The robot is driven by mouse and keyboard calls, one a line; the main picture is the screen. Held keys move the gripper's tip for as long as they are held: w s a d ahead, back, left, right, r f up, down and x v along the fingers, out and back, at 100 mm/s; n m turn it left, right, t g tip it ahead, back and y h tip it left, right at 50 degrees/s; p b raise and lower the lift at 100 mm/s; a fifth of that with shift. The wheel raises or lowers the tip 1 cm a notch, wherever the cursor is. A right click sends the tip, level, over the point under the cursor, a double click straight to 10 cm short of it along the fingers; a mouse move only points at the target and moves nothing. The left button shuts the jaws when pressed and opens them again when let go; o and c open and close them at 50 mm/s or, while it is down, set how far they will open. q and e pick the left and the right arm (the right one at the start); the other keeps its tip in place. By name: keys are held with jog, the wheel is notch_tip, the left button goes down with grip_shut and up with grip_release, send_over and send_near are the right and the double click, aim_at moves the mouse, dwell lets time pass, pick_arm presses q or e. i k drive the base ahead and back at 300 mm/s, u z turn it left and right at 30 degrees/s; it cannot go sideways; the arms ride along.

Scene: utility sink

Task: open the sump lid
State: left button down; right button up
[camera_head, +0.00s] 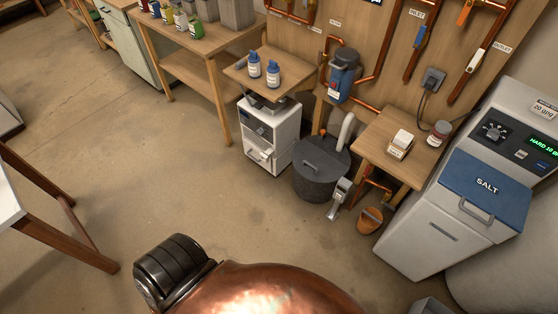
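The sump is a dark grey round basin (318,187) on the floor, right of centre in the head view. Its round dark lid (325,157) lies flat on top and looks closed, with a small handle (311,165) on its left part. A pale pipe (346,129) rises at the lid's back right edge. A small grey labelled device (341,192) stands on the floor at the basin's front right; its lower end looks like a pedal. Neither of my grippers is in view.
A white cabinet (270,137) stands left of the sump. A small wooden table (383,150), a terracotta pot (370,220) and a salt unit with a blue lid (484,190) stand to the right. Floor (225,205) in front and left is clear.

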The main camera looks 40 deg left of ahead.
aim_at(316, 166)
jog(key=u, duration=0.8)
jog(key=k, duration=0.4)
jog(key=u, duration=1.1)
jog(key=i, duration=1.15)
jog(key=z, duration=0.7)
